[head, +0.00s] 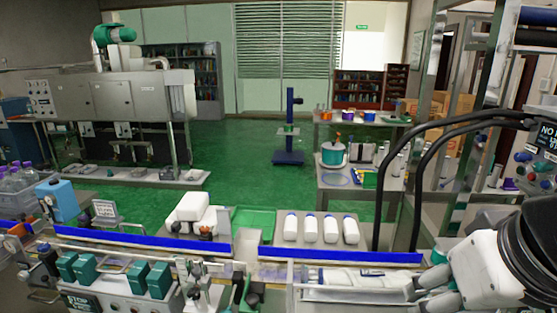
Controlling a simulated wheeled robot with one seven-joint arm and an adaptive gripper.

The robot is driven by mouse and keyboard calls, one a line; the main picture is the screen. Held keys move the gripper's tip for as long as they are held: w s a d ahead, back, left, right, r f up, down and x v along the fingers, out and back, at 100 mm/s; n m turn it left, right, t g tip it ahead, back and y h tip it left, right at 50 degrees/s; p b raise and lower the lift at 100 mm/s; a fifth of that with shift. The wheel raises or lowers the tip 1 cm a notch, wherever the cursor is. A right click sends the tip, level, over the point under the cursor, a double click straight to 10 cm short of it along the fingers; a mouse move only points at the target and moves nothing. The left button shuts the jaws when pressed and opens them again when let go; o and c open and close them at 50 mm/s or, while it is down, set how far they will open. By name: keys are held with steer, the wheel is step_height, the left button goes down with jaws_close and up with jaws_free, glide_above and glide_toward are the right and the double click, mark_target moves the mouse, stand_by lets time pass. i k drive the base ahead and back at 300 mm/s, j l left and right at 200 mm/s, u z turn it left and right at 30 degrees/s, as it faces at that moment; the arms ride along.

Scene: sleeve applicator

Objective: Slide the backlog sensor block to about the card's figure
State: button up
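Several teal blocks (137,278) stand along a metal rail at the lower left of the machine. I cannot tell which block is the backlog sensor block. A small card (104,210) on a stand is behind the blue guide strip at the left; its writing is too small to read. My gripper (432,288) is at the lower right, by the right end of a metal channel holding a pale lying bottle (352,279). It is far to the right of the teal blocks. Its fingertips are partly hidden, and whether they are open or shut is unclear.
Blue guide strips (338,254) run along the machine. White bottles (311,230) lie behind them, beside a green tray (254,221). A blue device (58,200) and a crate of bottles (22,190) stand at the left. Black hoses and a metal post (480,90) crowd the right.

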mark_target(205, 284)
steer(key=u, duration=3.3)
steer(key=i+u, duration=0.15)
steer(key=u, duration=0.8)
steer(key=i+l+u, duration=0.1)
steer(key=u, duration=0.4)
steer(key=i+l+u, duration=0.1)
steer(key=i+l+z, duration=0.1)
steer(key=z, duration=4.1)
